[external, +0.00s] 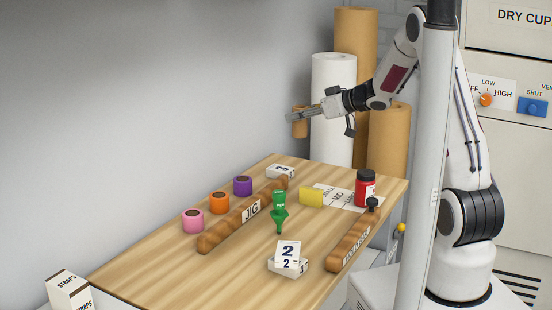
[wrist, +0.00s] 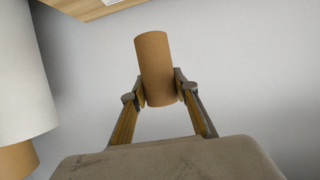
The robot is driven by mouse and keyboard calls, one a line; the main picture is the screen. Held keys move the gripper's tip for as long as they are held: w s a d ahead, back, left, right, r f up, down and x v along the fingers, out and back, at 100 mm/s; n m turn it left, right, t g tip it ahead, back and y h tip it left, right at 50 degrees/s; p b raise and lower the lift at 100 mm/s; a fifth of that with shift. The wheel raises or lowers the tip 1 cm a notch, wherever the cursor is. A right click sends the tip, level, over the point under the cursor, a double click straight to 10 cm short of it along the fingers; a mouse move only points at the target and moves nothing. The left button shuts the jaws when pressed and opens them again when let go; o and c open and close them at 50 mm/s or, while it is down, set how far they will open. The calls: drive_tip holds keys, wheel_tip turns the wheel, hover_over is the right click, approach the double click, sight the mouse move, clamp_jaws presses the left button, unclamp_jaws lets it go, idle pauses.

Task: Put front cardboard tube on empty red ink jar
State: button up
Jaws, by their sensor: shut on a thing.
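My gripper (external: 294,116) is shut on a short brown cardboard tube (external: 299,129), held high above the back of the table, left of the tall white roll. In the wrist view the tube (wrist: 155,62) stands nearly upright in the picture, pinched at its lower part between the two fingertips (wrist: 160,90). A red jar (external: 364,190) with a dark top and a pale label stands at the table's back right, well below and to the right of my gripper. I cannot tell whether it is empty.
Pink (external: 193,221), orange (external: 219,202) and purple (external: 243,185) rolls line the left edge. A JIG bar (external: 230,222), another brown bar (external: 350,242), a green bottle (external: 279,205), a yellow block (external: 311,196) and number cards (external: 288,256) occupy the table. Tall rolls (external: 334,85) stand behind.

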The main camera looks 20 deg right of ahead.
drive_tip(key=s+d+r+m+t+h, duration=0.1)
drive_tip(key=s+d, duration=0.1)
drive_tip(key=d, duration=0.6)
drive_tip(key=s+d+r+m+h, duration=0.1)
drive_tip(key=s+d, duration=0.1)
drive_tip(key=d, duration=0.6)
drive_tip(key=s+d, duration=0.1)
drive_tip(key=s, duration=0.5)
drive_tip(key=shift+s+d+f+n+y, duration=0.15)
drive_tip(key=shift+s+f+n+y, duration=0.25)
drive_tip(key=shift+f, duration=0.05)
hover_over(361, 171)
wheel_tip(361, 171, down, 6)
drive_tip(key=shift+f, duration=0.15)
drive_tip(key=shift+f, duration=1.85)
drive_tip(key=shift+f, duration=0.15)
